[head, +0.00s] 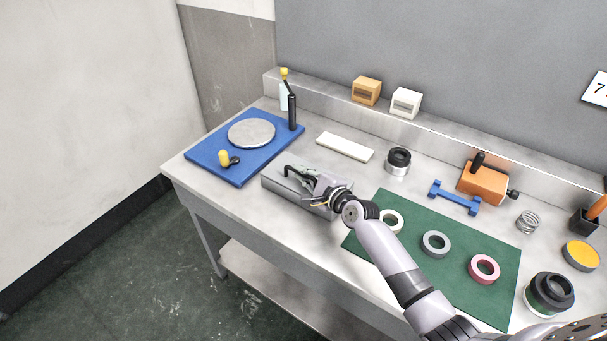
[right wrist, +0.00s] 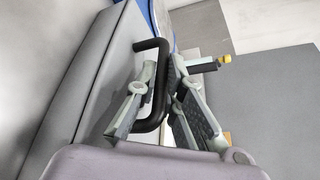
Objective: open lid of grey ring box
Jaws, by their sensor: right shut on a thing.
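The grey ring box (head: 277,188) stands near the front edge of the bench, between the blue board and the green mat. A black bar handle (head: 296,170) rises from its top; the lid looks down on the box. My right gripper (head: 318,183) is over the right part of the box, shut on the handle. In the right wrist view the black handle (right wrist: 150,45) passes between the fingers of the right gripper (right wrist: 168,75), above a grey surface of the box (right wrist: 95,75). The gripper and forearm hide the right end of the box. My left gripper is not in view.
Left is a blue board (head: 205,155) with a grey disc (head: 251,132) and a black post (head: 292,112). Right is a green mat (head: 430,275) with several rings. Behind lie a white bar (head: 345,146) and a black-topped cylinder (head: 398,160). My right arm crosses the mat.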

